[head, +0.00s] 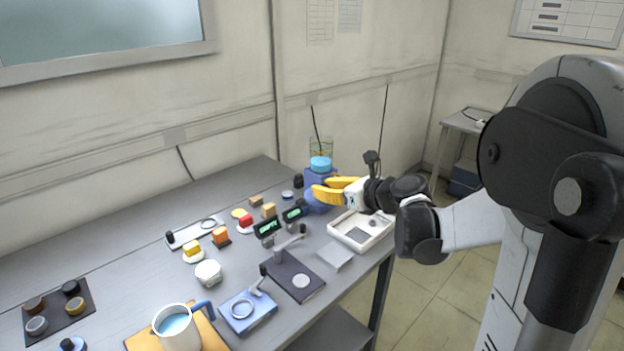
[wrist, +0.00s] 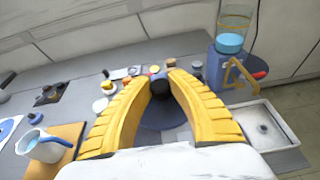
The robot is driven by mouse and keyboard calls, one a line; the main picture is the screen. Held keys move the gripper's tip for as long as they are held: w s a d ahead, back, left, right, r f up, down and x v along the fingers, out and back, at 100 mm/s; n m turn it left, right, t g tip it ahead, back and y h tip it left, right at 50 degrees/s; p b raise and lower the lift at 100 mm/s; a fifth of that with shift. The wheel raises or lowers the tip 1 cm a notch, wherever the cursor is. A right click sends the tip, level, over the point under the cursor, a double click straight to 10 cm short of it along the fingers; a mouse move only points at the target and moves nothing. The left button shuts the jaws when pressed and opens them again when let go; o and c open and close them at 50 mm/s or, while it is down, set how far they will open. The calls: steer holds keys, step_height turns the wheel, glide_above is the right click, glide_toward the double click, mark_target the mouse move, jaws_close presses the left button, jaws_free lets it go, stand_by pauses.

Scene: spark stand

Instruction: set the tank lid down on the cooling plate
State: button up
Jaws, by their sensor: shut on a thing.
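My gripper (head: 318,190) is over the far right part of the bench, beside the blue machine. In the wrist view my gripper (wrist: 162,78) has its yellow fingers closed around a dark knob. A blue-grey disc shows under the knob; together they look like the tank lid (wrist: 165,118). In the head view the fingers and the machine make the lid hard to pick out. A thin light grey square plate (head: 336,255), perhaps the cooling plate, lies bare near the front edge, left of the white tray. I cannot tell for sure which plate is meant.
The blue machine (wrist: 225,65) has a clear cylinder on top and stands close to my gripper. A white tray (head: 352,240) is at the right edge. A dark stand (head: 312,287), small displays, food-like blocks and a mug (head: 178,330) crowd the bench. The back left is clear.

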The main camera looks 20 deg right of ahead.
steer(key=b, duration=0.4)
glide_above(335, 254)
step_height(335, 254, down, 14)
step_height(335, 254, down, 7)
steer(key=b, duration=0.4)
steer(key=shift+f, duration=0.2)
steer(key=shift+f, duration=0.55)
steer(key=o, duration=1)
